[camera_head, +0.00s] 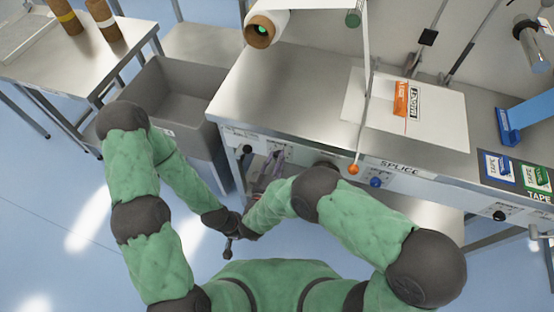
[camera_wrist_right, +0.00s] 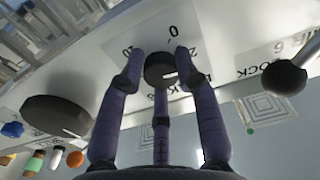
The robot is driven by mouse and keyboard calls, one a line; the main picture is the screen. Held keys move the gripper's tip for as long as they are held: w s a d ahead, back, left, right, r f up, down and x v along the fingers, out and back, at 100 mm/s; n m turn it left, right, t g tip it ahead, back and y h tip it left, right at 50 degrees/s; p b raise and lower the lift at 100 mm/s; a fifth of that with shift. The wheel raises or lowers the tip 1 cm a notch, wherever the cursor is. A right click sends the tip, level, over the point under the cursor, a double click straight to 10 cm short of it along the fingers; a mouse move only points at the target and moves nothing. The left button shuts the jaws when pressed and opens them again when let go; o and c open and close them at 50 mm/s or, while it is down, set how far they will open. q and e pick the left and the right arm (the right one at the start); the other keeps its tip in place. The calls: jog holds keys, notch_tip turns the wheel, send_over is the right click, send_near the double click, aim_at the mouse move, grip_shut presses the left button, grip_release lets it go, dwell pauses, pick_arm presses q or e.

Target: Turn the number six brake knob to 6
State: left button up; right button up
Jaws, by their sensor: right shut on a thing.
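The brake knob (camera_wrist_right: 160,68) is a small round black knob with a white pointer line, on a white panel in the right wrist view. The pointer line lies toward the right in that view. Printed numbers, a 0 and a 20 among them, surround the knob. My right gripper (camera_wrist_right: 156,62) is shut on it, with purple fingers on both sides and one below. In the head view the right gripper (camera_head: 268,170) is at the front panel and the knob is hidden. My left arm ends in a dark wrist beside my right forearm; its fingers are not clear.
A black ball-ended lever (camera_wrist_right: 285,77) marked LOCK is right of the knob. A large black knob (camera_wrist_right: 57,116), a blue button (camera_wrist_right: 12,129) and an orange button (camera_wrist_right: 75,159) are at the left. In the head view a grey bin (camera_head: 172,95) stands left of the splice table (camera_head: 290,75).

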jog(key=shift+s+f, duration=0.15)
jog(key=shift+f, duration=0.2)
grip_shut()
jog(key=shift+m, duration=0.3)
jog(key=shift+a+r+m+b, duration=0.1)
jog(key=shift+m+b, duration=0.95)
jog(key=shift+m, duration=2.35)
jog(key=shift+a+r+m+b, duration=0.1)
jog(key=shift+m+b, duration=1)
jog(key=shift+m, duration=2.3)
jog(key=shift+a+r+m+b, duration=0.1)
jog(key=shift+m+b, duration=0.95)
jog(key=shift+m, duration=2.35)
jog(key=shift+w, duration=0.2)
